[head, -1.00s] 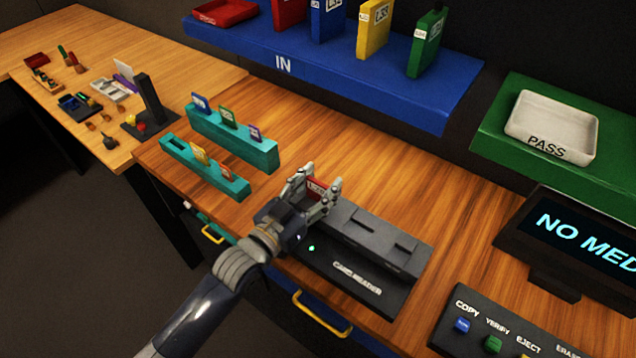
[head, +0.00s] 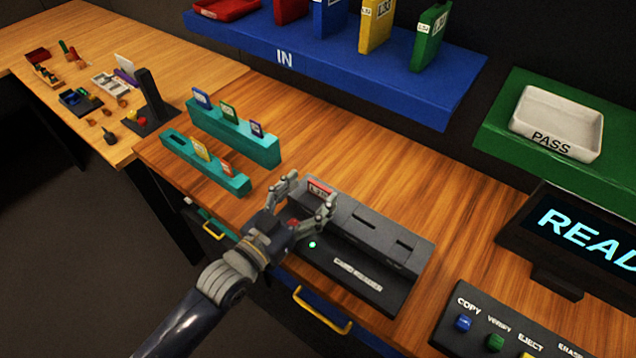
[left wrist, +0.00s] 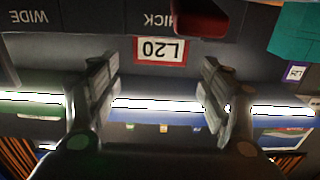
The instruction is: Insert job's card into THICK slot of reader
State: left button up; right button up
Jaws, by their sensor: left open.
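The red card (head: 320,188) with a white L20 label stands in the left-hand slot of the black card reader (head: 345,282), with its top part showing. The card also shows upside down in the left wrist view (left wrist: 160,50), beside partly hidden THICK lettering. My left gripper (head: 308,196) is open, with its fingers apart near the card. In the left wrist view its fingertips (left wrist: 160,78) are spread, with no card between them. The card's lower part is hidden in the reader. My right gripper is not in view.
Two teal racks (head: 262,153) with small cards stand left of the reader. A button panel (head: 505,325) and a screen (head: 590,238) starting with READ are at right. A blue shelf (head: 330,72) and a green shelf (head: 490,125) overhang the back.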

pick_arm(q)
jog(key=v, duration=0.8)
jog(key=shift+s+r, duration=0.2)
jog(key=shift+a, duration=0.1)
